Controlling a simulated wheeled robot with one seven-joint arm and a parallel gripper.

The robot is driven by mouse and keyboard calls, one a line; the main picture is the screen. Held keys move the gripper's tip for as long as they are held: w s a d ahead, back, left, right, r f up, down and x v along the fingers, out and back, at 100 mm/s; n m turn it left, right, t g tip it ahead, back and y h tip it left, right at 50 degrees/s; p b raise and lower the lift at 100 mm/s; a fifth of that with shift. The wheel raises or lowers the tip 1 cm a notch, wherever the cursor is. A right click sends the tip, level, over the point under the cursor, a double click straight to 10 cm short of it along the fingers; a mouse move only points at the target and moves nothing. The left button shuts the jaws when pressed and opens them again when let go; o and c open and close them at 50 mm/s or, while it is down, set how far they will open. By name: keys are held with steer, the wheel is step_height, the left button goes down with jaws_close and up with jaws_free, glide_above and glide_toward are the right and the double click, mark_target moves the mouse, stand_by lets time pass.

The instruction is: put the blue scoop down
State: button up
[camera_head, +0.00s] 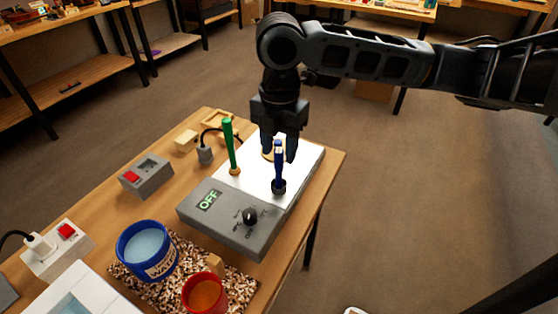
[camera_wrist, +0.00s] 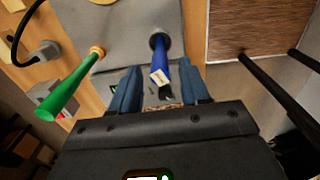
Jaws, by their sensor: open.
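The blue scoop (camera_head: 279,166) stands upright, handle up and dark lower end down, on the pale top plate of a grey hotplate-like device (camera_head: 232,218) marked OFF. My gripper (camera_head: 278,150) points down with its fingers open on either side of the upper handle. In the wrist view the blue handle (camera_wrist: 161,59) lies between the two spread fingers (camera_wrist: 160,82), with gaps visible beside it. Whether either finger touches it is hard to tell in the head view.
A green-handled tool (camera_head: 229,145) stands to the left on the same plate. A grey box with a red switch (camera_head: 146,177), a blue tub (camera_head: 147,249) and a red cup (camera_head: 204,293) are on the bench (camera_head: 324,166). Its right edge is close to the device.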

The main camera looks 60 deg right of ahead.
step_height(320, 180, up, 6)
steer(key=shift+r, duration=0.2)
steer(key=w+a+r+m+t+y, duration=0.3)
steer(key=w+a+r+t, duration=0.15)
steer(key=a, duration=0.55)
steer(key=w+a+r+m+t+y, duration=0.3)
steer(key=w+a+m+t+y, duration=0.15)
steer(key=a, duration=0.55)
steer(key=w+a+r+m+t+y, duration=0.25)
steer(key=w+a+t, duration=0.25)
steer(key=a, duration=0.5)
steer(key=s+d+f+m+t+h, duration=0.1)
steer(key=s+d+f+m+h, duration=0.1)
steer(key=s+f+m+h, duration=0.5)
steer(key=s+d+f+m+t+h, duration=0.15)
steer(key=s+f+m, duration=0.35)
steer(key=s+f, duration=0.5)
steer(key=s+d+n+g, duration=0.1)
steer(key=s+d, duration=0.2)
steer(key=s, duration=0.7)
steer(key=s+d+n+h, duration=0.1)
steer(key=s+d, duration=0.3)
steer(key=s, duration=0.6)
steer(key=shift+s+d+f+n+g, duration=0.3)
steer(key=shift+f+n+g, duration=0.1)
steer(key=shift+n, duration=0.4)
